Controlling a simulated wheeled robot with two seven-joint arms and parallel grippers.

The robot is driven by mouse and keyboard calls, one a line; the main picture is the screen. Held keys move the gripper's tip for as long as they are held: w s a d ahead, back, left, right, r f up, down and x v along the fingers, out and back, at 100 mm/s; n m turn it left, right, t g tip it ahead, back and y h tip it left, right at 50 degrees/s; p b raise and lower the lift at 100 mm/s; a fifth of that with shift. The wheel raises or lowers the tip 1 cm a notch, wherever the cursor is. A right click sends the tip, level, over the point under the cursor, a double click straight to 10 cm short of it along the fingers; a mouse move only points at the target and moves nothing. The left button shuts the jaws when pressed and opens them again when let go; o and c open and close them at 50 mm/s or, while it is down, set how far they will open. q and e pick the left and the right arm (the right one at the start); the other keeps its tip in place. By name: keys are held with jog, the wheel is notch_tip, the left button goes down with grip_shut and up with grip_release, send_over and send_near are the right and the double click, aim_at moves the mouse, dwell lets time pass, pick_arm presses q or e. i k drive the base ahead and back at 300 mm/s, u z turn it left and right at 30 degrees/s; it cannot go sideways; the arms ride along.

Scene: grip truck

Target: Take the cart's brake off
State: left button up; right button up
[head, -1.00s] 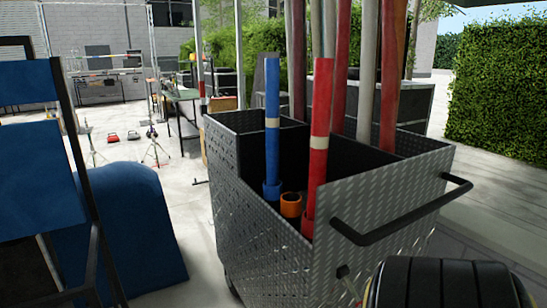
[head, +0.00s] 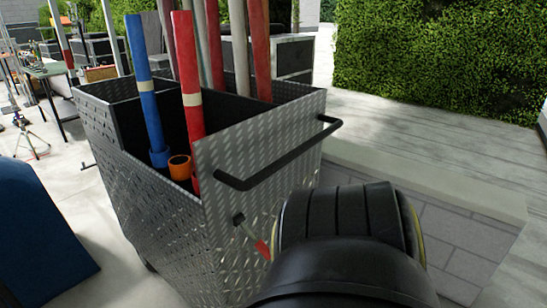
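The cart (head: 150,215) is a grey diamond-plate bin with a black push handle (head: 285,155) on its near right end. Below the handle, a small lever (head: 262,248) with a red grip hangs slanting down and right from a dark pivot on the end panel; it looks like the brake lever. My black right arm rises from the bottom, close to the right of the lever, and covers part of the cart's lower end. Neither gripper's fingers can be seen.
A blue tube (head: 145,85), a red tube (head: 191,90) and several poles stand in the cart. A blue rounded object (head: 38,235) is at the left. A low stone kerb (head: 430,180) runs right of the cart. A hedge (head: 440,60) stands behind open paving.

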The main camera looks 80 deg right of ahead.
aim_at(238, 220)
jog(key=z, duration=2.3)
